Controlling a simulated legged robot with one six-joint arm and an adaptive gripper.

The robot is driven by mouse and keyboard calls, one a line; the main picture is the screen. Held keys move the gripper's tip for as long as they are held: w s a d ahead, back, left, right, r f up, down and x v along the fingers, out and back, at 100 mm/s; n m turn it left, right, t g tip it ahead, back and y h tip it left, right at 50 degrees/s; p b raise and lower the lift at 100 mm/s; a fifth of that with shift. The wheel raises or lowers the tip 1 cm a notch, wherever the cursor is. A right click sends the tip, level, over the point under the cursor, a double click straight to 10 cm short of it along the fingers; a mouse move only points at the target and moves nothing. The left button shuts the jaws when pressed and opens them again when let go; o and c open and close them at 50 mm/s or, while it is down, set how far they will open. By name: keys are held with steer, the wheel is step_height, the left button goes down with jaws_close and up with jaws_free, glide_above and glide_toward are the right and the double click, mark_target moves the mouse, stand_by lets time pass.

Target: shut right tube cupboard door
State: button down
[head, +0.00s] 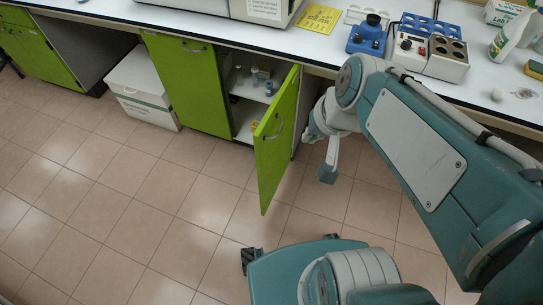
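The right tube cupboard door (277,155) is green and stands wide open, swung out from its right side into the room. Its outer face, with a curved metal handle (278,126), faces right. Behind it the open cupboard shows white shelves (246,91) with small bottles and tubes. My gripper (327,172) hangs to the right of the door, on its outer-face side, with a visible gap between them.
The adjoining left green door (188,85) is shut. A white box (142,88) stands on the floor left of it. Above is a white bench (290,38) with a blue device (368,38) and a grey heater block (430,52). The tiled floor (150,200) in front is clear.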

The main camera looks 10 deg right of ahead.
steer(key=w+a+f+m+g+y, duration=0.2)
steer(key=w+f+m+y, duration=0.1)
steer(key=w+f+m, duration=0.3)
steer(key=m+t+y, duration=0.2)
steer(key=m+t, duration=0.1)
steer(key=m, duration=1.3)
glide_toward(262, 160)
steer(key=s+d+r, duration=0.1)
steer(key=s+d, duration=0.2)
steer(key=d, duration=0.2)
steer(key=x, duration=0.4)
steer(key=a+r+x, duration=0.1)
steer(key=x, duration=0.2)
steer(key=w+x, duration=0.1)
steer(key=x, duration=0.3)
steer(key=shift+w+a+r, duration=0.1)
steer(key=shift+w+a, duration=0.05)
steer(key=shift+a, duration=0.25)
steer(key=shift+w+a, duration=0.15)
steer(key=shift+a, duration=0.15)
